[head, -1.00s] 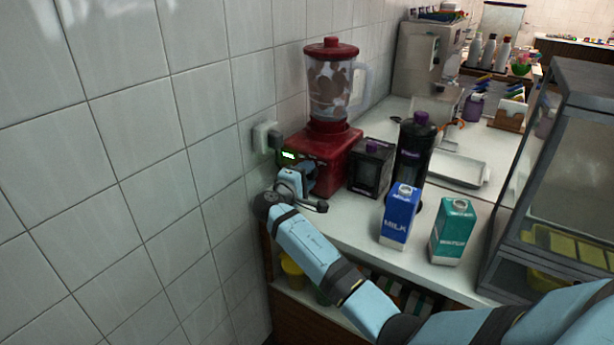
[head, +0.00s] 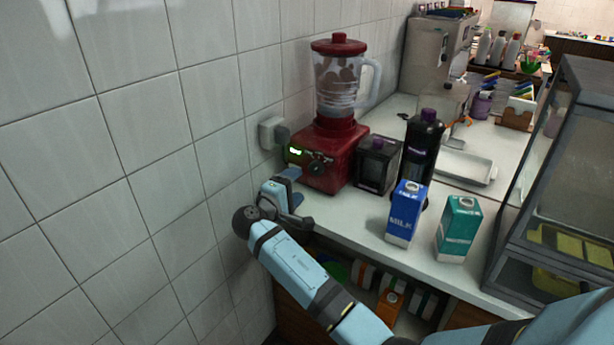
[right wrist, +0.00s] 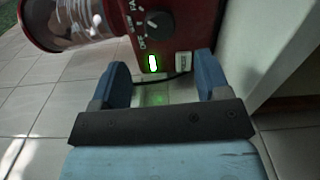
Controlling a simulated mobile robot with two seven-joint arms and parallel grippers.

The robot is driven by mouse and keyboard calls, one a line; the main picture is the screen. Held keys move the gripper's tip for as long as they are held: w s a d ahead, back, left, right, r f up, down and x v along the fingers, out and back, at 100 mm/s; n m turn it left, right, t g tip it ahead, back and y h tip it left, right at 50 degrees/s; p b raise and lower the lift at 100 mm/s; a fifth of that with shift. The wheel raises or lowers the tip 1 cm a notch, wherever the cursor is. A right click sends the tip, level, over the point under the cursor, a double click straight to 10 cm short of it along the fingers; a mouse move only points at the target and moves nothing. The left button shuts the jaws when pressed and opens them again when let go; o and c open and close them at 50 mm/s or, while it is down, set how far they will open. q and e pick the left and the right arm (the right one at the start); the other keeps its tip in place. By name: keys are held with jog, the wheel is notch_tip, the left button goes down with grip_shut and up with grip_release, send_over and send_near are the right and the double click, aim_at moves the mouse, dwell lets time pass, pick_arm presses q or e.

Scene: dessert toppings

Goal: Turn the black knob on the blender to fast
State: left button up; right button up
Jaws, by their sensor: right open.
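The red blender (head: 334,151) stands on the white counter against the tiled wall, with a clear jar and red lid on top. Its black knob (head: 317,168) is on the front of the base, beside a lit green display (head: 296,151). In the right wrist view the knob (right wrist: 159,25) has white markings around it; I cannot read its setting surely. My right gripper (head: 294,190) is open and empty, in front of and below the knob, apart from it. Its two blue fingers (right wrist: 163,75) show in the right wrist view with nothing between them. My left gripper is not in view.
A black box (head: 376,165), a dark bottle (head: 421,150), a blue milk carton (head: 405,213) and a teal carton (head: 458,229) stand right of the blender. A wall plug (head: 272,133) is left of it. A glass case (head: 570,170) is at the right.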

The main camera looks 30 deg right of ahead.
jog(key=v, duration=0.5)
jog(key=shift+s+a, duration=0.1)
dwell(0.3)
